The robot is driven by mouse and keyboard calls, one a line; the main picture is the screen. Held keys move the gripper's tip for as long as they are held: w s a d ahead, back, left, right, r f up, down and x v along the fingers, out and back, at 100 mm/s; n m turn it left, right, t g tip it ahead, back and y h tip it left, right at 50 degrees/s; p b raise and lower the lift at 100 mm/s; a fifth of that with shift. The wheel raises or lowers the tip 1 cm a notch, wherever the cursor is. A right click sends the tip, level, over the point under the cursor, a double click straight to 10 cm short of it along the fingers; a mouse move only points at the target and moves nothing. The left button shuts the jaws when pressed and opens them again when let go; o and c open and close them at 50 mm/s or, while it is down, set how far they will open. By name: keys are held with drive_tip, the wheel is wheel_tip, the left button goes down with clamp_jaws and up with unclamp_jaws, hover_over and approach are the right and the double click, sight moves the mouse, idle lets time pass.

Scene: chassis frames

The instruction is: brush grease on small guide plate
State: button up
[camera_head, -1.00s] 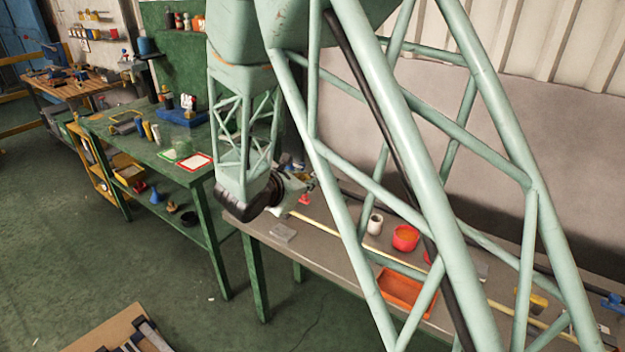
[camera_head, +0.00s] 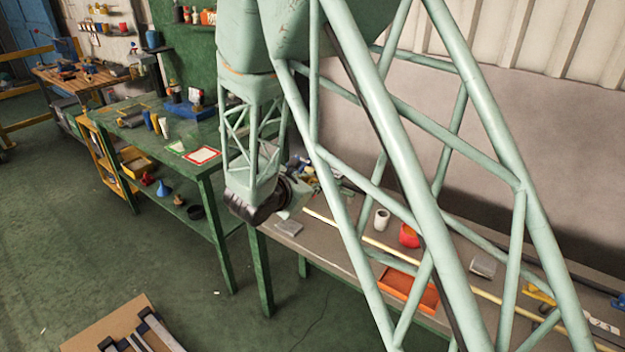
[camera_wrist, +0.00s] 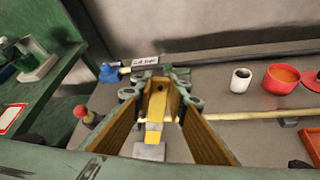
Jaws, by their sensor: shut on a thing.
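My gripper (camera_wrist: 158,88) points down over the workbench, with its two brown-padded fingers around a narrow yellow and brown piece (camera_wrist: 154,132). This piece may be the brush; its bristles cannot be made out. A flat grey block (camera_head: 288,228) lies on the bench near its left end, below my gripper. It also shows in the wrist view (camera_wrist: 149,151), just past the yellow end of the held piece and apparently apart from it. I cannot tell whether this block is the small guide plate. In the head view my gripper is mostly hidden behind my wrist.
A white cup (camera_wrist: 240,80) and a red pot with orange inside (camera_wrist: 281,79) stand to the right on the bench. An orange tray (camera_head: 408,291) lies nearer its front edge. A long pale rod (camera_head: 378,244) runs along the bench. A green table (camera_head: 150,135) stands left.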

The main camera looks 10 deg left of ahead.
drive_tip(key=shift+f, duration=0.8)
drive_tip(key=shift+w+d+b, duration=0.1)
drive_tip(key=shift+d+b, duration=0.05)
drive_tip(key=shift+b, duration=0.15)
